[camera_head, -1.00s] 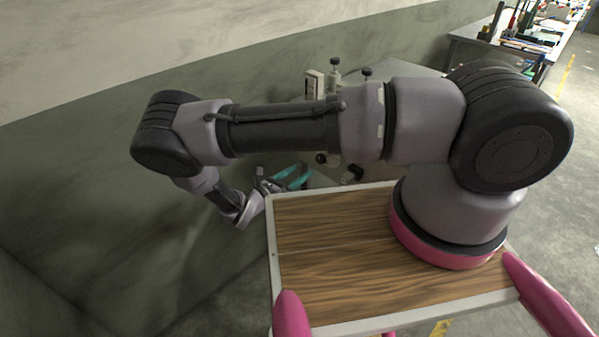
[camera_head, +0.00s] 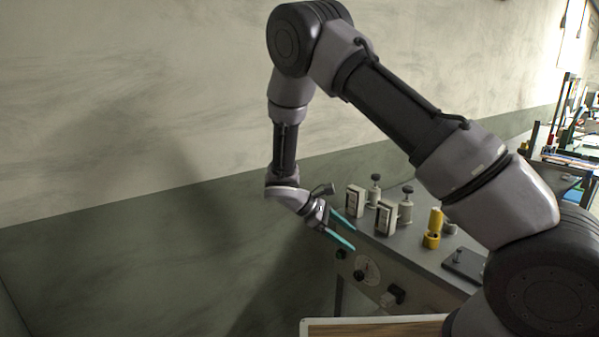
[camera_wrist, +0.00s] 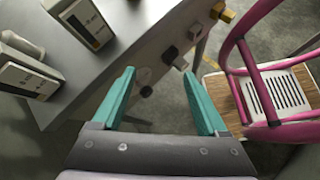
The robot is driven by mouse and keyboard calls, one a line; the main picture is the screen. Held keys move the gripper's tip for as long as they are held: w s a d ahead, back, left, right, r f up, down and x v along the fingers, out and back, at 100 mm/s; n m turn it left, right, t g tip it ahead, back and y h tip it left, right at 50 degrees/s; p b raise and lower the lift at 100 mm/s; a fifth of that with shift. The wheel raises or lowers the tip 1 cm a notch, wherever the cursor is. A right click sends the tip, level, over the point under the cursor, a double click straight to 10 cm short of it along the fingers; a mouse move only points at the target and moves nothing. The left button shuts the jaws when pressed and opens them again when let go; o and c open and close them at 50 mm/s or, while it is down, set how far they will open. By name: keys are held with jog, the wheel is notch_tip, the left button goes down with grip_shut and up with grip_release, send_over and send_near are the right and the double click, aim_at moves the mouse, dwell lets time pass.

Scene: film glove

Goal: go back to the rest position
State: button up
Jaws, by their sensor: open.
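My gripper (camera_head: 343,229) has teal fingers and is at the left end of the grey bench, near its top edge. In the wrist view my gripper (camera_wrist: 160,100) is open, with its two fingers apart and nothing between them. The wrist view looks down past the bench's edge and its front panel. My arm is raised and bent, with its elbow high against the wall. I cannot tell whether the fingers touch the bench.
The wall (camera_head: 130,190) is behind. Open floor (camera_wrist: 215,50) shows beside the bench.

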jog(key=s+d+r+m+t+y, duration=0.1)
jog(key=s+d+r+m+y, duration=0.3)
jog(key=r, duration=0.6)
jog(key=s+d+r+m+t+y, duration=0.1)
jog(key=s+d+r+m+y, duration=0.3)
jog(key=r, duration=0.6)
jog(key=s+d+r+m+t+y, duration=0.1)
jog(key=s+d+r+m+y, duration=0.15)
jog(key=r+m, duration=0.55)
jog(key=s+d+r+m+t+y, duration=0.1)
jog(key=s+r+m+t, duration=0.1)
jog(key=s+r+t, duration=0.2)
notch_tip(320, 180, up, 4)
jog(key=shift+s+d+r+m+t+y, duration=0.15)
jog(key=shift+s+r+m+t+y, duration=0.15)
jog(key=shift+s, duration=0.8)
